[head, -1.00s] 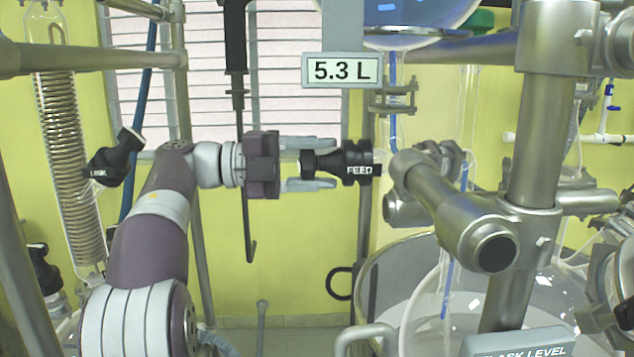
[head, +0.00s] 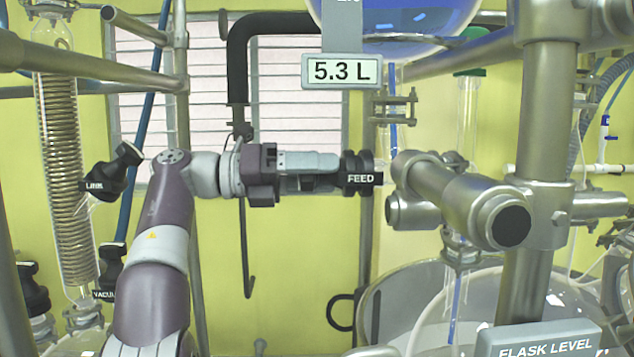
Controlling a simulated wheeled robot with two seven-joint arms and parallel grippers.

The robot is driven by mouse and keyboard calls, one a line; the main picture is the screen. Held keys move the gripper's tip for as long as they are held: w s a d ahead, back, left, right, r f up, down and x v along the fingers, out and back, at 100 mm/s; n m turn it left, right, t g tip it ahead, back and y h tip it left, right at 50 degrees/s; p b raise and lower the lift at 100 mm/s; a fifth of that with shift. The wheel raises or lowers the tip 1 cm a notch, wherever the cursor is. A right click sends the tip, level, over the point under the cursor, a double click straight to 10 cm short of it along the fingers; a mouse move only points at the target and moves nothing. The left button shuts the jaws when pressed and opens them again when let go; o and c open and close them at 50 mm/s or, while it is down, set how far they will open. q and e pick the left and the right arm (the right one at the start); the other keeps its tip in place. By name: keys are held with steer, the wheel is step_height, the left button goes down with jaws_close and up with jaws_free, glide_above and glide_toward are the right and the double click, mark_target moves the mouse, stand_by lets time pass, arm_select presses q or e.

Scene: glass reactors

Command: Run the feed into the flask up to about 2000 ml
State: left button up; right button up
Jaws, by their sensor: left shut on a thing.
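The black valve knob marked FEED (head: 360,176) is in the middle of the head view. My left gripper (head: 325,172) comes in from the left and is shut on the FEED knob, its fingers covering the knob's left part. A display reading 5.3 L (head: 342,71) hangs above it, below a vessel of blue liquid (head: 400,22). A blue stream or tube (head: 393,110) runs down below that vessel. The large glass flask (head: 480,310) is at the lower right, partly hidden, with a blue line inside its neck. The FLASK LEVEL sign (head: 545,338) is cut off, and its reading is out of view. My right gripper is not in view.
Metal posts and clamps (head: 470,205) stand right of the knob, close to it. Another black knob (head: 112,172) and a VACUUM knob (head: 110,270) are at the left, beside a coil condenser (head: 65,180). A black hooked pipe (head: 240,70) stands behind my arm.

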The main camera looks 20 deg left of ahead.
arm_select(q)
steer(key=shift+f+m+b, duration=0.2)
steer(key=shift+m+b, duration=0.35)
steer(key=shift+m, duration=3.65)
steer(key=o, duration=1)
steer(key=shift+o, duration=0.2)
steer(key=shift+r, duration=0.1)
steer(key=shift+a, duration=0.1)
